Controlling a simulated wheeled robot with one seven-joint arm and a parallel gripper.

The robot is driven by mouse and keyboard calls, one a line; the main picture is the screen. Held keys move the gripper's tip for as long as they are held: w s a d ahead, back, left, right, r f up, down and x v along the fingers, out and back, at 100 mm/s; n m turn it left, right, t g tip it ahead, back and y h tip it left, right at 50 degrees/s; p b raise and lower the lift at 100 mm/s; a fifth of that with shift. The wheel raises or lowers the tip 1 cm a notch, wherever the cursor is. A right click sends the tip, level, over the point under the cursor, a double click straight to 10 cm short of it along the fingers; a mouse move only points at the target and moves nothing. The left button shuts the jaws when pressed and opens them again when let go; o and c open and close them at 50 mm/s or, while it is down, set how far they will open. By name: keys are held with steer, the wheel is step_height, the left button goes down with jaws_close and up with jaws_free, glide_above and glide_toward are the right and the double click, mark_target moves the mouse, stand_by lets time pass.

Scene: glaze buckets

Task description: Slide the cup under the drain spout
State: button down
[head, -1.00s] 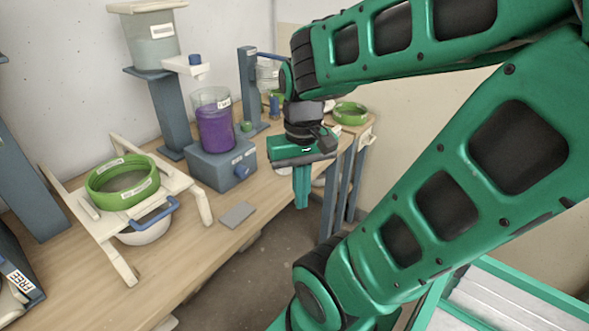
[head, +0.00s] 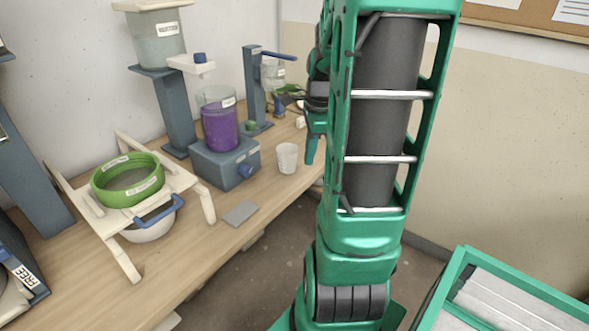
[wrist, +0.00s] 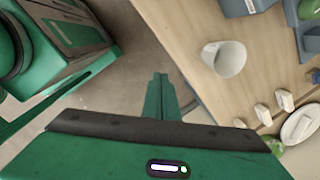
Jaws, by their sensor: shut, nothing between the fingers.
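A small white cup (head: 287,158) stands upright on the wooden bench, close to its front edge. It also shows in the wrist view (wrist: 228,60), right of my fingers. My gripper (head: 309,152) is shut and empty, apart from the cup on its right side, partly hidden by my arm. In the wrist view its fingers (wrist: 158,90) are together, over the floor beside the bench edge. A blue-grey base (head: 226,163) left of the cup carries a clear container of purple glaze (head: 219,125). A blue tap-like fitting (head: 245,171) sticks out of the base's front; the cup is right of it, not beneath.
A grey flat plate (head: 240,214) lies on the bench in front of the base. A green sieve (head: 128,180) sits on a cream rack over a white bowl (head: 151,227) at left. Small white blocks and a white plate (wrist: 300,126) lie farther along. Bench around the cup is clear.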

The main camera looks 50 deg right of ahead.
mark_target(288, 160)
steer(key=w+d+f+m+t, duration=0.1)
steer(key=w+d+f+m, duration=0.2)
steer(key=d+m, duration=0.55)
steer(key=x, duration=0.6)
steer(key=a+x, duration=0.1)
steer(key=x, duration=0.3)
steer(key=shift+w+a, duration=0.1)
steer(key=shift+w, duration=0.15)
steer(key=w, duration=0.2)
steer(key=shift+w+a+r, duration=0.1)
steer(key=shift+w, duration=0.8)
